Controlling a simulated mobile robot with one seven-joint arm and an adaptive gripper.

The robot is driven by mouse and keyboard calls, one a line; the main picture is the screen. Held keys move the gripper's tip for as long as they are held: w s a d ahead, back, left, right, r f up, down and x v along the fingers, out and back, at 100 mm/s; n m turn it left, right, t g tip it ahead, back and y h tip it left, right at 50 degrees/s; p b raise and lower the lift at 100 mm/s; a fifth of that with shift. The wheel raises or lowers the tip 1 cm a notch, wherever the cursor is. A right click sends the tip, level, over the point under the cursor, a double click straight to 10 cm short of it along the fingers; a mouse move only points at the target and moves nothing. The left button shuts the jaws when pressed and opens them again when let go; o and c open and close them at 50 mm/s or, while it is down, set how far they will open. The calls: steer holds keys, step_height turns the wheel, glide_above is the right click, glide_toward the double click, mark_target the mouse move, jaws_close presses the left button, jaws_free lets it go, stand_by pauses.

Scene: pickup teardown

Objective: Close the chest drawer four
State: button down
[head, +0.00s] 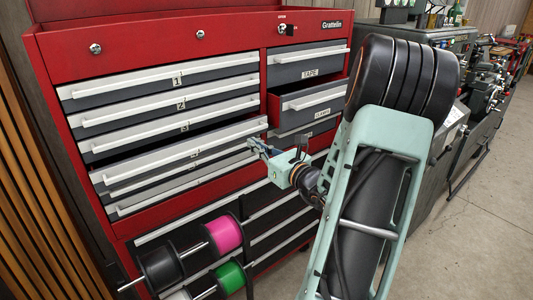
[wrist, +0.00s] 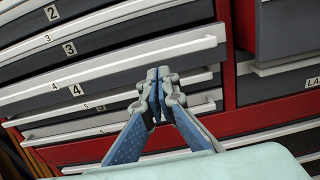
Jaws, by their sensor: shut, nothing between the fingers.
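Drawer four (head: 175,165) of the red tool chest (head: 90,63) is pulled out, its grey front standing forward of the drawers above, with a dark gap over it. In the wrist view drawer four (wrist: 110,82) carries a "4" label and a long pale handle strip. My gripper (head: 255,146) is at the right end of drawer four. In the wrist view my gripper (wrist: 158,78) is shut and empty, its blue fingers together in front of the right part of the drawer front. I cannot tell if the tips touch it.
A drawer in the right column (head: 312,107) is also pulled out, just above and right of my gripper. Pink (head: 223,235) and green (head: 230,277) spools stick out at the chest's lower front. Grey machines (head: 455,120) stand to the right; floor (head: 470,230) is clear there.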

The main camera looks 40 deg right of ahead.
mark_target(246, 138)
steer(key=shift+w, duration=2.35)
steer(key=w+b, duration=0.1)
steer(key=w, duration=0.3)
steer(key=shift+w, duration=0.3)
steer(key=shift+r, duration=0.15)
